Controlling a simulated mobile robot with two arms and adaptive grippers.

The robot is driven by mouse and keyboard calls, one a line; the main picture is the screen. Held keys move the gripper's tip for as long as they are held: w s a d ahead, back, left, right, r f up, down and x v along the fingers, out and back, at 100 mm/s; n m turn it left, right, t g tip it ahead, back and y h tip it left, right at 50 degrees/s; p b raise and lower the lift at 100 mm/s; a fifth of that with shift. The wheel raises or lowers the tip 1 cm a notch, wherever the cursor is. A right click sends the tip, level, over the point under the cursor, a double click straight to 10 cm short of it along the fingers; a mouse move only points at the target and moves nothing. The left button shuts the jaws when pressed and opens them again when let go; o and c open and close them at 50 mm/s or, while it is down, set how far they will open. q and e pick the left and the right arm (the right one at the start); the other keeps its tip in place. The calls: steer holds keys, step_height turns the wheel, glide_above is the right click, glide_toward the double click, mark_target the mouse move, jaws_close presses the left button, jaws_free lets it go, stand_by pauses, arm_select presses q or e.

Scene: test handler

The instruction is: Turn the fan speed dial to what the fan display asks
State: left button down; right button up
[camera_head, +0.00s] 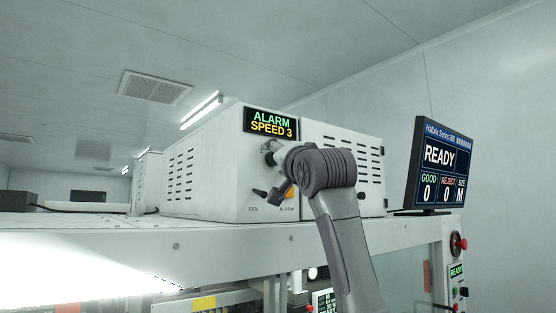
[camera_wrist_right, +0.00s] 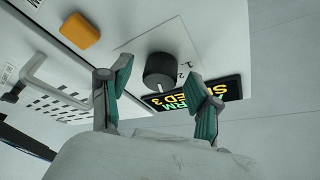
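The fan display (camera_head: 271,121) reads "ALARM SPEED 3" on the front of a white box; it also shows, upside down and partly covered, in the right wrist view (camera_wrist_right: 232,90). The fan speed dial (camera_wrist_right: 160,72) is a round dark knob on a light plate, with small marks, including a 2, beside it. A pale pointer mark on it faces the display side. My right gripper (camera_wrist_right: 158,76) is open, its fingers on either side of the dial; whether they touch it I cannot tell. In the head view my right wrist hides most of this area. My left gripper is not in view.
An orange alarm button (camera_wrist_right: 80,30) sits beside the dial on the same panel. A grey handle (camera_wrist_right: 62,75) stands out from the box nearby. A monitor (camera_head: 440,165) reading "READY" stands at the right. The white machine top (camera_head: 190,232) runs below the box.

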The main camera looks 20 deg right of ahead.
steer(key=v, duration=1.2)
stand_by(0.3)
steer(key=shift+f, duration=0.1)
